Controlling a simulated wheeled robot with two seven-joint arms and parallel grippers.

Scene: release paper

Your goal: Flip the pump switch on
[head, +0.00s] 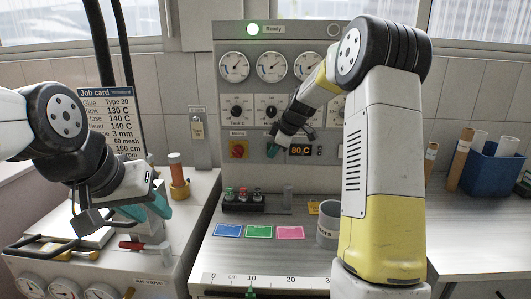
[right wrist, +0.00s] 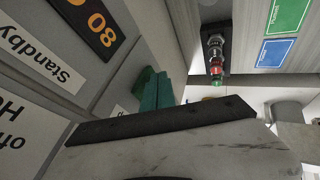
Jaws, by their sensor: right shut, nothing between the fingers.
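My right gripper (head: 271,153) is shut and empty, close in front of the panel between the red mains switch (head: 238,149) and the orange 80 display (head: 300,150). In the right wrist view its teal fingers (right wrist: 158,92) lie together beside a dark green part (right wrist: 142,80), which I cannot identify surely. I cannot make out the pump switch or its position. My left gripper (head: 148,208) hangs over the left bench; its jaw opening is unclear.
Dial gauges (head: 271,66) and dark knobs sit higher on the panel. Below are a dark block with coloured plugs (head: 243,200), coloured cards (head: 259,232) and a grey cup (head: 327,233). A blue bin (head: 490,170) with rolls stands at right. A Standby label (right wrist: 40,62) shows beside the display.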

